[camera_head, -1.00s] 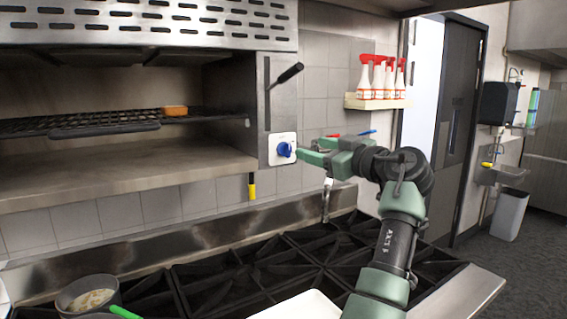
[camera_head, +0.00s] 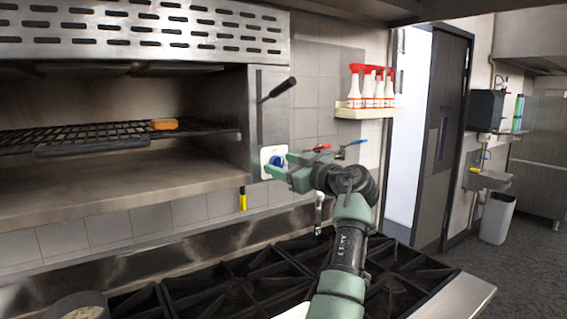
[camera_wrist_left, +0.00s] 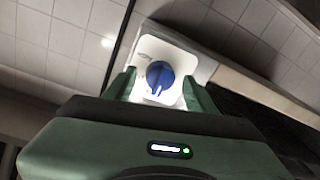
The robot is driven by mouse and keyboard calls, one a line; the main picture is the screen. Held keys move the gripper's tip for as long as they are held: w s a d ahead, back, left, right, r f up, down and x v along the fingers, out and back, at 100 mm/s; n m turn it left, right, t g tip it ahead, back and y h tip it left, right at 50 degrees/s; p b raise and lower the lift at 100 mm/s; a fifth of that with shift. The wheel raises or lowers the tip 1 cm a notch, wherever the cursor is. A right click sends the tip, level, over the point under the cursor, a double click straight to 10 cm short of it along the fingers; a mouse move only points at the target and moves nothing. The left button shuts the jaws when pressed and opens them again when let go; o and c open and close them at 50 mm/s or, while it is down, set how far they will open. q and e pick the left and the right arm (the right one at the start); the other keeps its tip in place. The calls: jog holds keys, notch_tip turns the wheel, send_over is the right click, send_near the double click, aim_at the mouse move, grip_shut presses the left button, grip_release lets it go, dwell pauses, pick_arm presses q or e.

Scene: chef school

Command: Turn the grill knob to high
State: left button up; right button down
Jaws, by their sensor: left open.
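The grill knob (camera_head: 277,161) is a blue dial on a white square plate (camera_head: 266,153) at the right end of the grill. In the left wrist view the knob (camera_wrist_left: 159,76) sits between my two open fingers, on its white plate (camera_wrist_left: 181,58). My left gripper (camera_head: 277,172) is open, with its green fingertips at the knob and partly covering it in the head view. I cannot tell whether the fingers touch it. The plate's markings are too small to read. My right gripper is not in view.
The grill rack (camera_head: 90,138) holds an orange-brown piece of food (camera_head: 164,124). A black-handled lever (camera_head: 281,88) sticks out above the knob. Red and blue tap handles are just behind my gripper. Burner grates (camera_head: 240,288) lie below, and spray bottles stand on a shelf (camera_head: 364,113) to the right.

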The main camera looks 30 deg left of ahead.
pick_arm(q)
jog(key=shift+d, duration=0.15)
jog(key=c, duration=0.4)
jog(key=shift+s+r, duration=0.1)
grip_shut()
